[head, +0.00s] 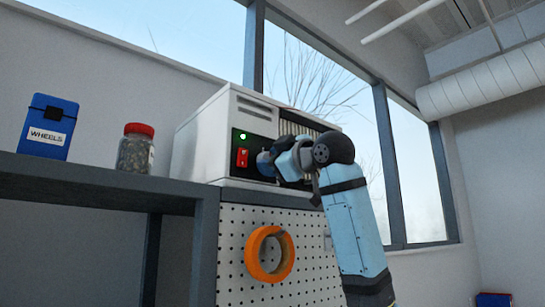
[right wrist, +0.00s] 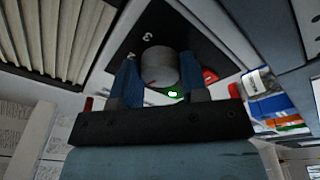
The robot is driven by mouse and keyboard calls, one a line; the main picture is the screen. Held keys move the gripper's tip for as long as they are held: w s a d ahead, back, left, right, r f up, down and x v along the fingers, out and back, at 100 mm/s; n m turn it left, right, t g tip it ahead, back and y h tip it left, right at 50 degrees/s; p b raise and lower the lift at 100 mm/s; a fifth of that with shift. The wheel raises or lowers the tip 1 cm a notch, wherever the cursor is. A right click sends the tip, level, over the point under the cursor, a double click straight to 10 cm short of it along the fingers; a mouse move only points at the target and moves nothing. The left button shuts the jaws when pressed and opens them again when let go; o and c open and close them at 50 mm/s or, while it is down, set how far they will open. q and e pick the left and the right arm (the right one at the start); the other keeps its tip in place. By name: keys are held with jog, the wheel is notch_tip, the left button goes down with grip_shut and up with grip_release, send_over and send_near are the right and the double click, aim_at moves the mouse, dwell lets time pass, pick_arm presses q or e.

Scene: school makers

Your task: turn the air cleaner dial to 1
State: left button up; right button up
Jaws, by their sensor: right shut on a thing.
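The air cleaner (head: 200,142) is a white box with a black control panel, a lit green light (head: 242,136) and a red switch (head: 242,157). Its grey round dial (right wrist: 160,63) shows in the right wrist view, with a short red mark near its lower left edge. A white 3 (right wrist: 147,37) and a partly seen numeral are printed beside it. My right gripper (head: 267,163) is at the panel, and its blue fingers (right wrist: 158,76) are shut on the dial from both sides. The gripper hides the dial in the head view. My left gripper is not in view.
The air cleaner stands on a grey shelf (head: 95,172). A blue WHEELS box (head: 46,140) and a red-lidded jar (head: 136,152) stand to its left. An orange ring (head: 252,258) hangs on the pegboard (head: 232,225) below. Windows are behind.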

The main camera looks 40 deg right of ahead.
jog(key=shift+r+n+p, duration=0.15)
jog(key=shift+n+p, duration=0.15)
jog(key=shift+n, duration=0.7)
jog(key=o, duration=0.9)
jog(key=shift+y, duration=0.3)
jog(key=s+b, duration=0.1)
jog(key=s, duration=0.3)
jog(key=s+d+f+b, duration=0.1)
jog(key=s, duration=0.4)
jog(key=s+d+b, duration=0.1)
jog(key=s+b, duration=0.1)
jog(key=s, duration=0.2)
jog(key=shift+s+f, duration=0.25)
jog(key=shift+f, duration=0.15)
